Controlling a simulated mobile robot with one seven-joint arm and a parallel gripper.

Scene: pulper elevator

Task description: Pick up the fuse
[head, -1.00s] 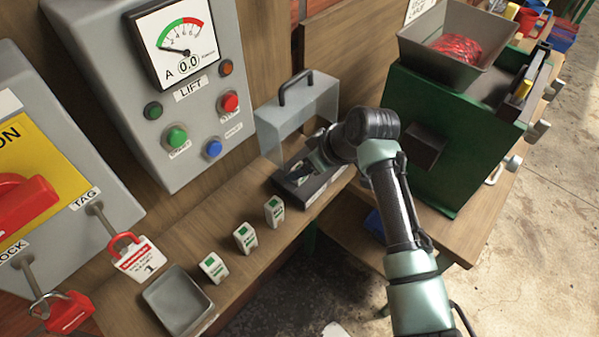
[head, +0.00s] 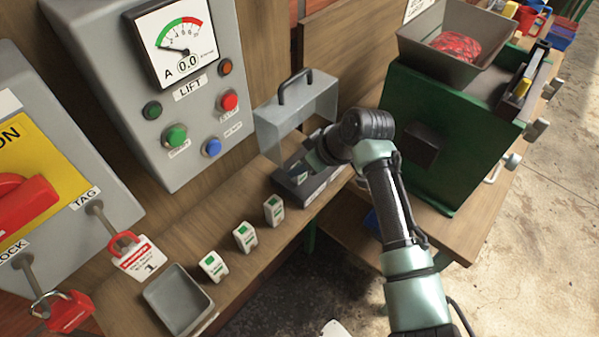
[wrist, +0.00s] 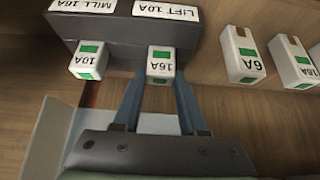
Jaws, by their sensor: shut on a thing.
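In the wrist view my gripper (wrist: 157,98) is shut on a small white fuse with a green patch (wrist: 160,66), its label reading 16A upside down. This fuse is at the dark fuse block (wrist: 130,32), on the side labelled LIFT 10A. A second fuse marked 10A (wrist: 88,60) is at the side labelled MILL 16A. I cannot tell whether the held fuse is clear of its socket. In the head view my gripper (head: 312,160) is over the fuse block (head: 310,190), and my wrist hides part of it.
A clear cover with a dark handle (head: 297,98) stands raised behind the block. Several spare fuses (head: 245,237) stand in a row on the wooden shelf, left of the block. A grey tray (head: 178,300) lies beyond them. A green machine (head: 450,150) stands to the right.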

